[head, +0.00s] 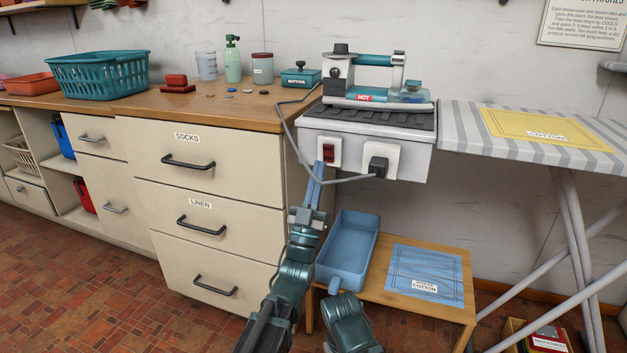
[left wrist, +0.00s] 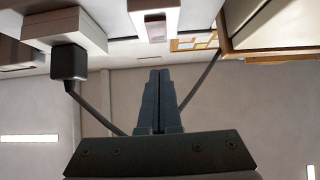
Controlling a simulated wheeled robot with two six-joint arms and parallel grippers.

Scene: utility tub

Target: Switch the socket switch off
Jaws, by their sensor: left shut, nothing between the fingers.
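The socket switch (head: 328,153) is a red rocker in a white plate on the front of the grey unit under the iron. Its plate also shows at the top of the left wrist view (left wrist: 155,22), cut off by the frame edge. My left gripper (head: 319,170) is shut and empty, its blue fingers pointing up just below and left of the switch. In the left wrist view the closed fingertips (left wrist: 160,74) stand below the plate with a visible gap. I cannot tell the rocker's position.
A black plug (head: 378,167) sits in the socket right of the switch, its grey cable looping below the switch behind my fingers. The iron (head: 375,62) stands on top. The drawer cabinet (head: 210,150) is close on the left. A blue tray (head: 350,240) lies below.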

